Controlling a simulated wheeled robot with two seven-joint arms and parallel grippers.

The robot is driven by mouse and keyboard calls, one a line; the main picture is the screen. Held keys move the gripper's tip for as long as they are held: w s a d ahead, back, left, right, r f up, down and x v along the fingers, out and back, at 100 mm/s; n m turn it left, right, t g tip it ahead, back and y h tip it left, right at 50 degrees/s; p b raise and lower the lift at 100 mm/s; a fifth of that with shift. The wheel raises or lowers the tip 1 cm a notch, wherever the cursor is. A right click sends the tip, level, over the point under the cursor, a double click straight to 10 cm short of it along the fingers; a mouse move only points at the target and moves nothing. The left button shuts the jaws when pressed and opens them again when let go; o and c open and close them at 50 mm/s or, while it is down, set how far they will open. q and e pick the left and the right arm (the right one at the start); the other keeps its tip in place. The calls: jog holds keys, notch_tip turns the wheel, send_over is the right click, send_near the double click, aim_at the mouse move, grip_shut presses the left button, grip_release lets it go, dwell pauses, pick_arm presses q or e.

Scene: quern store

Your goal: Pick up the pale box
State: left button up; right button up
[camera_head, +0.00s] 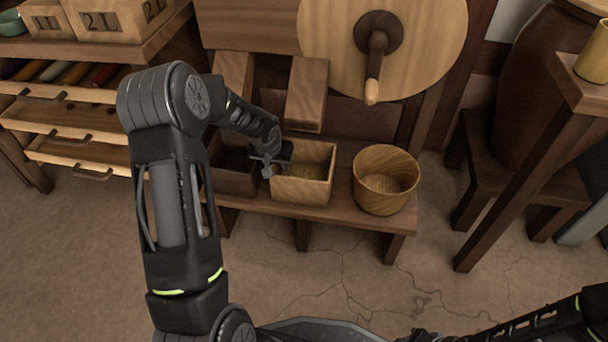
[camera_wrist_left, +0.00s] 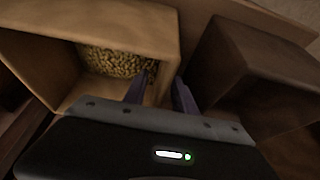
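The pale box (camera_head: 304,188) is an open-topped wooden box on the low bench, left of the round tub. In the left wrist view the pale box (camera_wrist_left: 150,28) shows grain-like contents inside. My left gripper (camera_head: 269,166) is at the box's left wall. In the left wrist view my left gripper (camera_wrist_left: 160,92) has one finger inside the box and one outside; the wall fills the narrow gap between them. The fingertips are partly hidden. My right arm is at the bottom right, its gripper end (camera_head: 420,336) cut off by the frame edge.
A dark box (camera_head: 232,172) stands close to the left of the pale box, also in the left wrist view (camera_wrist_left: 250,65). A round wooden tub (camera_head: 385,182) stands to the right on the bench (camera_head: 345,217). A large wheel with a handle (camera_head: 372,90) is above. The floor in front is clear.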

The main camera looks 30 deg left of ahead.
pick_arm(q)
jog(key=shift+c, duration=0.4)
grip_shut()
dwell(0.9)
